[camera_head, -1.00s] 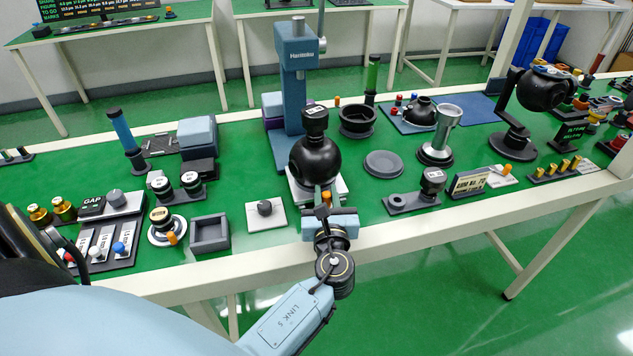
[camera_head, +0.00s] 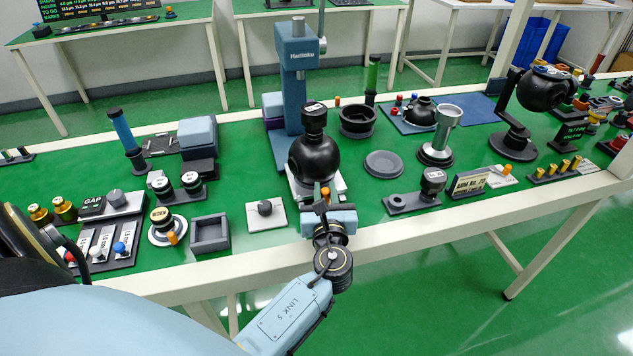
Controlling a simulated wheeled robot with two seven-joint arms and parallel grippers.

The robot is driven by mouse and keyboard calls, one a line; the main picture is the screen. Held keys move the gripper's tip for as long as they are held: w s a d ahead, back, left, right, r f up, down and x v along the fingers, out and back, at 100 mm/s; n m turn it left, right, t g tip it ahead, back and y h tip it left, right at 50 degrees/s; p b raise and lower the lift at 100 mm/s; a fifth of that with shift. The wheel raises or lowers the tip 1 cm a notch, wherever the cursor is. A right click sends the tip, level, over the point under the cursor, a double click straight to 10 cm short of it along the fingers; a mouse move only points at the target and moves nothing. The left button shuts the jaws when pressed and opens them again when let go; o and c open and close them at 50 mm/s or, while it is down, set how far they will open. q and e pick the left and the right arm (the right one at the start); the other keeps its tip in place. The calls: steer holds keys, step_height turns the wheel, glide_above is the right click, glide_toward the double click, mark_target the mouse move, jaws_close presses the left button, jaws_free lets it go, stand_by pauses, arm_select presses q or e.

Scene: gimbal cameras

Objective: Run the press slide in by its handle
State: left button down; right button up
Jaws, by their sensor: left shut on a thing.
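The blue press (camera_head: 297,58) stands on the green table with its column upright. Its pale slide (camera_head: 341,184) sits low at the front of the press and carries a black ball-shaped gimbal camera (camera_head: 314,158) with a black block on top. The slide's orange-tipped handle (camera_head: 325,192) points toward the table's front edge. My left gripper (camera_head: 324,207) is shut at this handle, and its body hides most of the grip. My right gripper is not in view.
A round grey dish (camera_head: 384,163) and a dark stand with a socket (camera_head: 399,203) lie to the right. The table's front rail (camera_head: 390,232) runs beneath my left arm.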

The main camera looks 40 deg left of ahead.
arm_select(q)
steer(key=shift+s+a+x, duration=0.15)
steer(key=shift+a+x, duration=0.05)
steer(key=shift+x, duration=1)
steer(key=shift+s+a+x, duration=0.15)
steer(key=shift+a+x, duration=0.05)
steer(key=shift+x, duration=1.05)
steer(key=shift+s+a+x, duration=0.2)
steer(key=shift+x, duration=1)
steer(key=shift+s+a+b+x, duration=0.1)
steer(key=shift+a+b+x, duration=0.05)
steer(key=shift+x, duration=0.75)
steer(key=shift+s+a+b+x, duration=0.1)
steer(key=shift+x, duration=0.75)
steer(key=shift+s+a+b+x, duration=0.1)
steer(key=shift+a+b+x, duration=0.05)
steer(key=shift+x, duration=0.75)
steer(key=shift+a, duration=0.15)
steer(key=shift+r, duration=0.15)
steer(key=c, duration=1.6)
jaws_free()
steer(key=shift+a, duration=0.1)
steer(key=shift+c, duration=0.2)
steer(key=o, duration=0.3)
steer(key=shift+w, duration=0.15)
